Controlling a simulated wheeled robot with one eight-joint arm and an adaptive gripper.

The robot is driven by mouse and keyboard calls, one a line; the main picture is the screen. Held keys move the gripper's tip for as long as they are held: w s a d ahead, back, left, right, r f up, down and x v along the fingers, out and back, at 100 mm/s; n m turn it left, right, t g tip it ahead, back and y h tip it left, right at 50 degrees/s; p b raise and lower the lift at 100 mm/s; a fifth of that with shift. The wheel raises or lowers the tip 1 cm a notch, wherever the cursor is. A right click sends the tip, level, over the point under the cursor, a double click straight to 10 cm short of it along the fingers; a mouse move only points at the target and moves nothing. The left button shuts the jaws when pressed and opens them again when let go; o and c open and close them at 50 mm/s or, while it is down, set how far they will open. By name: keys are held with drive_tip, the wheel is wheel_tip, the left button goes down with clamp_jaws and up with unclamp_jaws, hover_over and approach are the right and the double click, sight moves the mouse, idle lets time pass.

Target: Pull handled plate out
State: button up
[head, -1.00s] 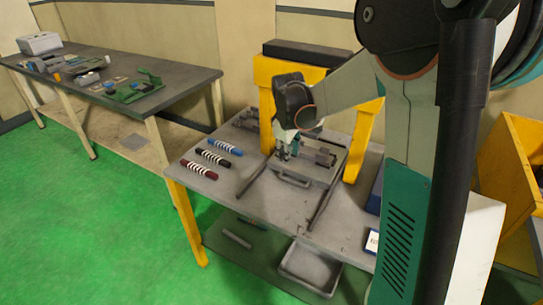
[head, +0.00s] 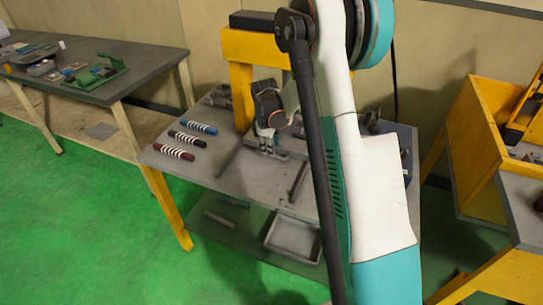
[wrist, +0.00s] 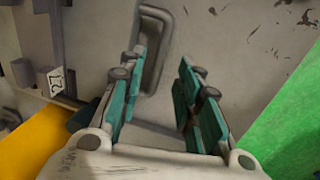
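A grey plate (head: 286,156) lies between two dark rails on the table, below the yellow frame. Its loop handle (wrist: 160,62) shows in the wrist view as a dark, rounded bar near my left fingertip. My gripper (wrist: 161,68) is open, with its teal fingers apart. The handle lies partly between and beyond the fingertips; I cannot tell whether a finger touches it. In the head view my gripper (head: 268,148) points down over the plate's front part, and the handle is largely hidden there.
Striped blue, black and red bars (head: 187,139) lie left of the rails. A yellow frame (head: 243,95) stands behind the plate. A grey tray (head: 293,239) sits on the lower shelf. Bare tabletop (head: 222,178) lies at the front left.

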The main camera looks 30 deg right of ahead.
drive_tip(key=shift+w+d+f+b, duration=0.15)
drive_tip(key=shift+f+b, duration=0.1)
drive_tip(key=shift+f, duration=0.9)
drive_tip(key=shift+w+d+f+b, duration=0.15)
drive_tip(key=shift+f+b, duration=0.1)
drive_tip(key=shift+f, duration=0.85)
clamp_jaws()
